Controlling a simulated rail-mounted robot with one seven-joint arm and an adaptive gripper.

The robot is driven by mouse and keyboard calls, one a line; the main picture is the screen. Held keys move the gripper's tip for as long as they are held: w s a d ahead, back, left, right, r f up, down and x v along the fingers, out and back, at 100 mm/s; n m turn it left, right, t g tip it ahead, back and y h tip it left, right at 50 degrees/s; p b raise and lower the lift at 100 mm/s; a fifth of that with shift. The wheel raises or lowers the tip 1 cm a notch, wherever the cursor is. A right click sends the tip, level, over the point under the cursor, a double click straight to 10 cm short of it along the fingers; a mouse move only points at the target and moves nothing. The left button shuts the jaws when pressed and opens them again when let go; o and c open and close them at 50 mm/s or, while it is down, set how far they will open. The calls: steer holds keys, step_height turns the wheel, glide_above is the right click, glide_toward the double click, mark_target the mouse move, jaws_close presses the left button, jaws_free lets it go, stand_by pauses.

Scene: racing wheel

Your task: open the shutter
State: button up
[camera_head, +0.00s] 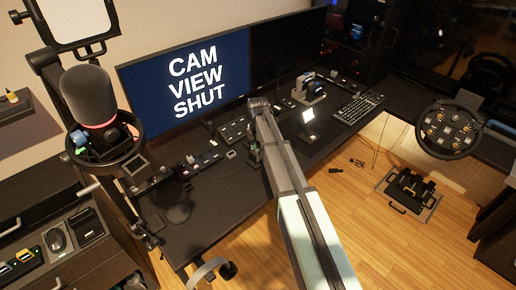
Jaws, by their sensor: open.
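The left monitor (187,80) shows the white words "CAM VIEW SHUT" on a blue screen. I cannot make out the shutter for certain in this view. My arm reaches up from the bottom across the desk. My gripper (258,104), small and dark at its far end, is open, in front of the monitors' lower edge near where they meet. Its fingers are hard to make out, and the arm hides part of the desk behind it. I cannot tell whether it touches anything.
The black desk (215,205) carries small control boxes (200,160), a grey device (308,88), a lit white panel (308,115) and a keyboard (358,108). A microphone (92,98) stands at left. A racing wheel (450,128) and pedals (408,190) are at right.

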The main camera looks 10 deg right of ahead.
jaws_close()
steer(key=shift+w+d+b, duration=0.2)
steer(key=shift+w+d, duration=0.25)
steer(key=shift+d, duration=0.25)
steer(key=shift+w+d+b, duration=0.15)
steer(key=shift+w+d, duration=0.3)
steer(key=shift+d, duration=0.25)
jaws_free()
step_height(320, 180, up, 12)
